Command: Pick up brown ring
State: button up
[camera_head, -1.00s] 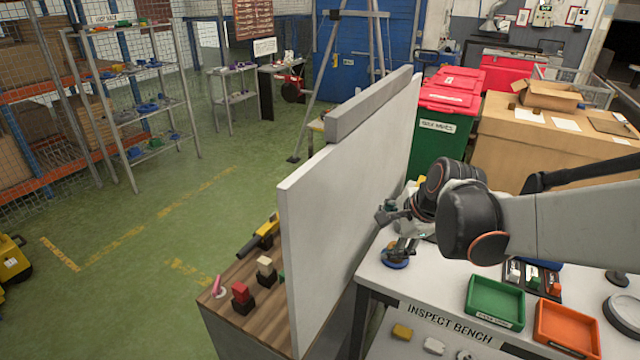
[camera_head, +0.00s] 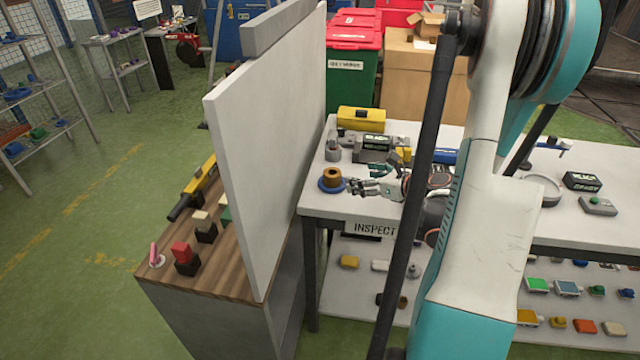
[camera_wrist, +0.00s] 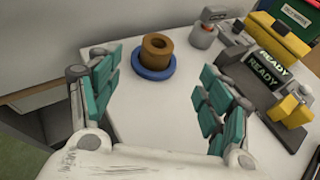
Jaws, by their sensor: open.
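The brown ring (camera_head: 332,175) sits on a round blue base (camera_head: 331,186) near the left end of the white inspect bench. In the wrist view the brown ring (camera_wrist: 157,48) stands upright with its dark hole facing up, and the blue base (camera_wrist: 154,68) shows around its foot. My gripper (camera_head: 366,180) is low over the bench, just right of the ring. In the wrist view my gripper (camera_wrist: 157,92) has its teal-padded fingers spread wide and nothing between them. The ring lies ahead of the fingertips, roughly centred between them, apart from both.
A tall white panel (camera_head: 265,140) stands left of the bench (camera_head: 345,205). Behind the ring are a grey cylinder piece (camera_wrist: 203,36), a grey device with a READY display (camera_wrist: 262,75) and a yellow case (camera_head: 361,119). Bare bench top lies between my fingers.

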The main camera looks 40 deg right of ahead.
jog(key=b, duration=0.2)
send_near(329, 172)
jog(key=x, duration=0.3)
jog(key=shift+w+d+f, duration=0.1)
jog(key=b+x, duration=0.1)
jog(key=x, duration=0.4)
jog(key=shift+f+b, duration=0.15)
jog(key=shift+b, duration=0.25)
jog(key=c, duration=1.6)
jog(key=shift+o, duration=0.2)
